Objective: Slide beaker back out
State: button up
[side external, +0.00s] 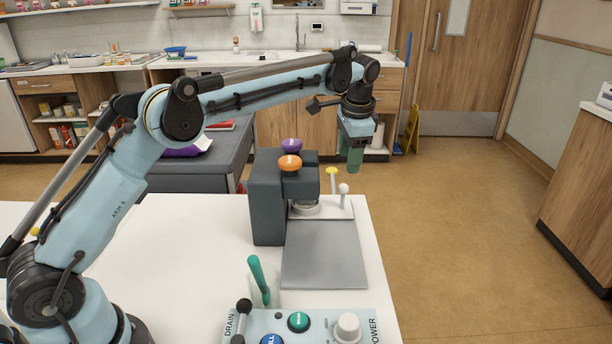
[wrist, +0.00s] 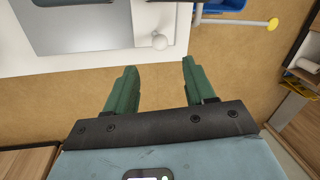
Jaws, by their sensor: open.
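My gripper (side external: 355,160) is at the end of the raised arm, past the right edge of the white table, above floor level. In the wrist view my gripper (wrist: 160,66) has its two green fingers wide apart, with only floor between them. A clear cup-like vessel (side external: 274,299) with a green stick in it stands near the control panel; I cannot tell whether it is the beaker. A dark grey machine (side external: 266,205) with orange and purple knobs stands on the table. A round metallic piece (side external: 305,207) sits under its head; no other beaker is clear.
A white plate (side external: 335,209) with a ball-topped post (side external: 343,190) and a grey sheet (side external: 323,258) lie beside the machine. A yellow-capped rod (side external: 331,174) is close to the post. The control panel (side external: 270,322) is at the front. Open floor lies right of the table.

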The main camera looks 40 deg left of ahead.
aim_at(345, 185)
jog(key=f, duration=0.3)
jog(key=a+f, duration=0.1)
jog(key=f, duration=0.2)
jog(key=w+f, duration=0.1)
jog(key=f, duration=0.1)
jog(key=shift+a+f, duration=0.25)
jog(key=shift+f, duration=0.15)
grip_shut()
